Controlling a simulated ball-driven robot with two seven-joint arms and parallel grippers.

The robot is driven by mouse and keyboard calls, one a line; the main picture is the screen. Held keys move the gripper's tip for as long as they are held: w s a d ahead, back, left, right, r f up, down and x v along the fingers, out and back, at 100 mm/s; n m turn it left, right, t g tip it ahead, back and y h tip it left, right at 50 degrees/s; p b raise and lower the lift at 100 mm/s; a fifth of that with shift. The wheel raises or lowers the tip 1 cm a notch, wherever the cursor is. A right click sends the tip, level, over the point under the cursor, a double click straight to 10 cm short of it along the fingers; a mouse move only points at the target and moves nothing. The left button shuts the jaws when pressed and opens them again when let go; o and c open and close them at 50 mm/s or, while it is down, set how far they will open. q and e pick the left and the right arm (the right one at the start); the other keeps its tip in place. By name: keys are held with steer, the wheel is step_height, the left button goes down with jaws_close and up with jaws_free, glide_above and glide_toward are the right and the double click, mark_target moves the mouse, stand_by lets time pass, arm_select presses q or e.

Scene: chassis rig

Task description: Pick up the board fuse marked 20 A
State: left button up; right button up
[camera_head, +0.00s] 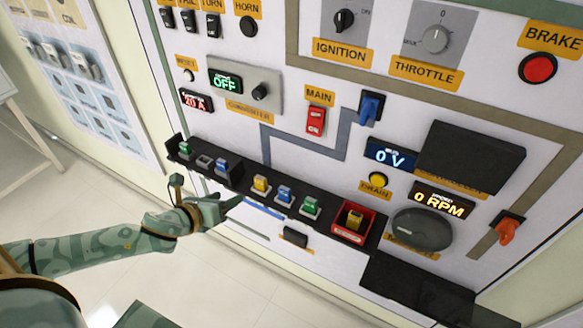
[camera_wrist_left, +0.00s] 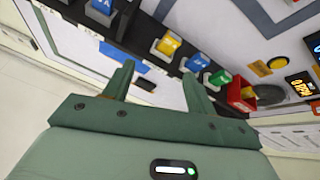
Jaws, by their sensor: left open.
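Several coloured fuses stand in a black rail (camera_head: 240,187) on the panel. A yellow fuse (camera_head: 261,184) is near the middle, with a blue fuse (camera_head: 285,194) and a green fuse (camera_head: 309,205) to its right. Another yellow fuse (camera_head: 355,217) sits in a red tray (camera_head: 368,232). The fuse markings are too small to read, so I cannot tell which is 20 A. My left gripper (camera_head: 228,203) is open and empty, just in front of the rail. In the left wrist view its fingers (camera_wrist_left: 158,70) point towards the yellow fuse (camera_wrist_left: 167,43), apart from it.
A green fuse (camera_head: 186,149) and a blue fuse (camera_head: 221,165) stand at the rail's left end. A red MAIN switch (camera_head: 316,121) is above the rail. Free floor lies in front of the panel.

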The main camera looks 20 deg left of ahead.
mark_target(259, 182)
arm_select(q)
steer(key=w+f+m+b, duration=0.1)
steer(key=w, duration=0.2)
steer(key=w+d+f+m, duration=0.1)
steer(key=w, duration=0.3)
steer(key=w+d+f+m+b, duration=0.1)
steer(key=w, duration=0.2)
steer(key=shift+w+f+m+b, duration=0.3)
steer(key=shift+f+m+b, duration=0.05)
steer(key=shift+m, duration=0.05)
steer(key=x, duration=0.1)
steer(key=b+x, duration=0.1)
steer(key=x, duration=0.3)
steer(key=shift+d+f+b, duration=0.1)
steer(key=shift+d+b, duration=0.2)
steer(key=shift+d, duration=0.05)
arm_select(e)
steer(key=f, duration=0.2)
steer(key=s+f, duration=0.1)
steer(key=f, duration=0.1)
steer(key=shift+f, duration=0.1)
arm_select(q)
steer(key=shift+s, duration=0.1)
steer(key=c, duration=1)
